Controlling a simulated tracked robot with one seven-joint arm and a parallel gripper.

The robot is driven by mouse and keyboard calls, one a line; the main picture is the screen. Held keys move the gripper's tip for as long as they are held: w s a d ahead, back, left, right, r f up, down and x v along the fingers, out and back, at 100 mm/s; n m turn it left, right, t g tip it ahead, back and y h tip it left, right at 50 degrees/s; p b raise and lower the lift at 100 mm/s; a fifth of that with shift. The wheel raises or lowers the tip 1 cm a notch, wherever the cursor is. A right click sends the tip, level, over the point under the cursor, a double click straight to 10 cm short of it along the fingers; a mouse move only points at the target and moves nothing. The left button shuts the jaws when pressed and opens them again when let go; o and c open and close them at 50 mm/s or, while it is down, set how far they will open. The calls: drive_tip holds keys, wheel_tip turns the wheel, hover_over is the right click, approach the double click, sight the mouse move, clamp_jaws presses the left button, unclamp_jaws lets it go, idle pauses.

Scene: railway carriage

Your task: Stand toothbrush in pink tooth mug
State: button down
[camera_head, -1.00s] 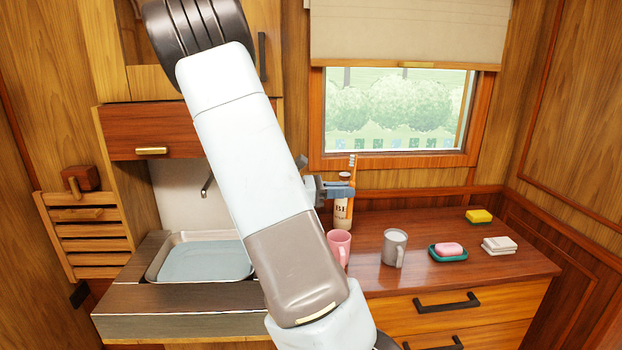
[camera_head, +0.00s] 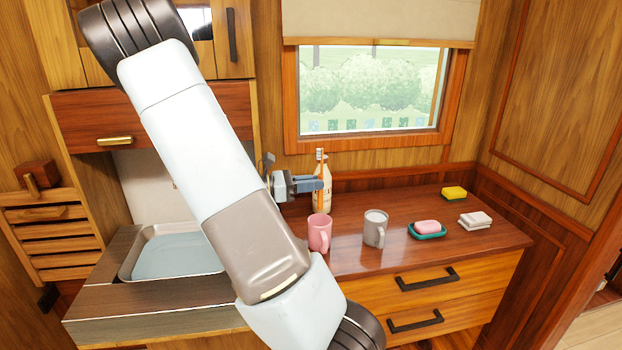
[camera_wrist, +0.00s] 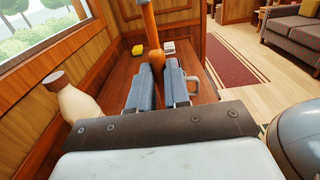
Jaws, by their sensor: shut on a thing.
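My gripper (camera_head: 318,184) is shut on an orange toothbrush (camera_head: 320,164), which stands roughly upright with its white bristle head at the top. In the wrist view the brush's orange handle (camera_wrist: 154,45) rises from between the blue-grey fingers (camera_wrist: 160,85). The pink tooth mug (camera_head: 318,233) stands on the wooden counter, below my gripper in the head view. The toothbrush is above the mug and apart from it. The mug is not visible in the wrist view.
A cream bottle (camera_head: 324,198) stands just behind the brush, also close left in the wrist view (camera_wrist: 75,105). A grey mug (camera_head: 375,229), a green soap dish (camera_head: 428,234) with pink soap, a yellow sponge (camera_head: 454,193) and folded white cloths (camera_head: 475,221) stand right. A sink (camera_head: 175,262) is left.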

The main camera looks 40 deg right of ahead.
wheel_tip(320, 180, down, 9)
idle(1.2)
drive_tip(key=c, duration=1)
unclamp_jaws()
drive_tip(key=shift+w, duration=0.1)
drive_tip(key=v, duration=1.3)
drive_tip(key=shift+w+a+f, duration=0.15)
drive_tip(key=shift+w+a, duration=0.1)
